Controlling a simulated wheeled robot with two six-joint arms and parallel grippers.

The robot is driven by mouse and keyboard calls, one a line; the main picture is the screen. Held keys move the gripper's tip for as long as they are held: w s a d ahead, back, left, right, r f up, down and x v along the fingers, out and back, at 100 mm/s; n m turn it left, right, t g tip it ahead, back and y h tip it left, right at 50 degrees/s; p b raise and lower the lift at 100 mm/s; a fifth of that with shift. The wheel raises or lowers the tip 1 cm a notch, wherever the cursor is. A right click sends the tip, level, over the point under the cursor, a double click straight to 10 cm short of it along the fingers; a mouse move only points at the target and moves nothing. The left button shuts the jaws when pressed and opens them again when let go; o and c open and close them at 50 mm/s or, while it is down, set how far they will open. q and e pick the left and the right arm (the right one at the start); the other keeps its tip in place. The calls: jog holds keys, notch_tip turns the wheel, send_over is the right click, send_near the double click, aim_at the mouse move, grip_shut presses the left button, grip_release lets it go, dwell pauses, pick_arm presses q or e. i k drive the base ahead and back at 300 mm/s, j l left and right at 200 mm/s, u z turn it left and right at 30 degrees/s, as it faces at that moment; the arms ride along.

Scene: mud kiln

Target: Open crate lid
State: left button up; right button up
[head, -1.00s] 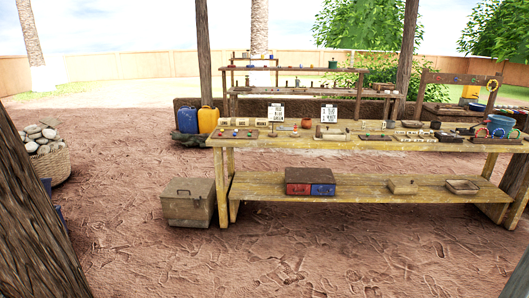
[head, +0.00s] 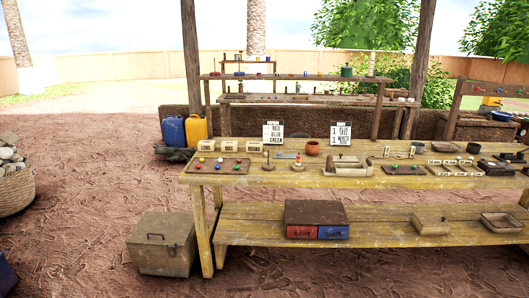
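A closed wooden crate (head: 162,243) stands on the dirt ground at the lower left in the head view, just left of the table's front left leg. Its lid (head: 165,227) lies shut on top, with a dark handle (head: 154,236) and a latch (head: 172,250) on the front side. Neither of my grippers shows in the head view.
A long yellow wooden table (head: 330,178) with small items on top stands right of the crate. Its lower shelf (head: 260,221) holds a box with red and blue drawers (head: 317,220). A stone-filled basket (head: 14,190) is at the left edge. Open dirt lies before the crate.

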aim_at(154, 227)
jog(key=i+l+u, duration=0.15)
jog(key=i, duration=0.25)
jog(key=i+l+u, duration=0.2)
jog(key=i, duration=0.2)
jog(key=i+l+u, duration=0.15)
jog(key=i, duration=0.25)
